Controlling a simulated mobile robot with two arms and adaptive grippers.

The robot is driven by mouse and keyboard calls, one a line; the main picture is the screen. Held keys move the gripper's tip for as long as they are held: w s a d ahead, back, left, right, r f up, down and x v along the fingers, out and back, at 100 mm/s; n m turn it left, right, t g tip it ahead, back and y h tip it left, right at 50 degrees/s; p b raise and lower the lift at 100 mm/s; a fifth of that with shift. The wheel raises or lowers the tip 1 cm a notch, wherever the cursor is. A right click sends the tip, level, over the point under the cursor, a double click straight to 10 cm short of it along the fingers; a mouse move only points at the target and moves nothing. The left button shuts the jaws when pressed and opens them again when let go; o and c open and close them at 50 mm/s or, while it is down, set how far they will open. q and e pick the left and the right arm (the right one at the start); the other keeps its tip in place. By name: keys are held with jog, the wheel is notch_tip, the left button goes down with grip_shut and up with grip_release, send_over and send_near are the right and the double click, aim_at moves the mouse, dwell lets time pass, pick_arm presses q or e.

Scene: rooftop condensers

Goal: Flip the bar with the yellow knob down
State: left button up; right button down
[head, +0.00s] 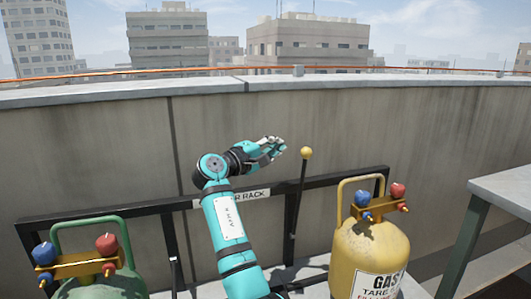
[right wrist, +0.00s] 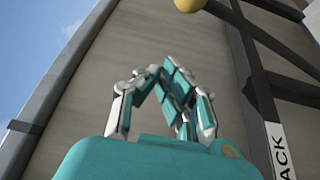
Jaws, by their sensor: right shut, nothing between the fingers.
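The bar (head: 299,200) is dark and thin and stands nearly upright in front of the rack, leaning slightly right at its top. Its yellow knob (head: 306,153) is at the upper end. My right gripper (head: 279,146) is shut and empty, just left of the knob, with a gap between them in the head view. In the right wrist view the fingers (right wrist: 165,78) are folded together, and the knob (right wrist: 190,4) is cut off by the top edge. My left gripper is in neither view.
A black rack frame (head: 340,183) with a white label (head: 250,195) runs along the concrete wall (head: 100,150). A green cylinder (head: 105,285) stands at left and a yellow gas cylinder (head: 368,250) at right of the bar. A grey table (head: 505,188) is at far right.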

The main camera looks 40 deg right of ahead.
jog(key=s+d, duration=0.2)
jog(key=s, duration=0.1)
jog(key=shift+s+d+f+b, duration=0.1)
jog(key=shift+s+d+b, duration=0.05)
jog(key=shift+d+b, duration=0.2)
dwell(0.3)
